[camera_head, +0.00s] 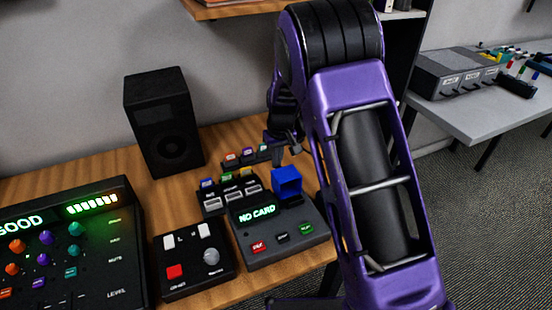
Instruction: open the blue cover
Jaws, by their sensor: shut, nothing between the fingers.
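The blue cover (287,180) is a small box-like piece at the back right of a dark grey card device (285,222). The device's screen reads "NO CARD" in green. I cannot tell from this view whether the cover is lifted or down. My gripper (279,162) is shut and empty. It points down just behind and above the blue cover, at its upper left in the picture. I cannot tell whether the fingertips touch the cover. My purple arm hides what lies to the right of the device.
A panel with coloured knobs (60,245) and a small black box (195,262) stand to the left. A black speaker (165,120) stands at the back. Small switch units (228,192) sit close behind the device. A shelf (240,10) hangs above.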

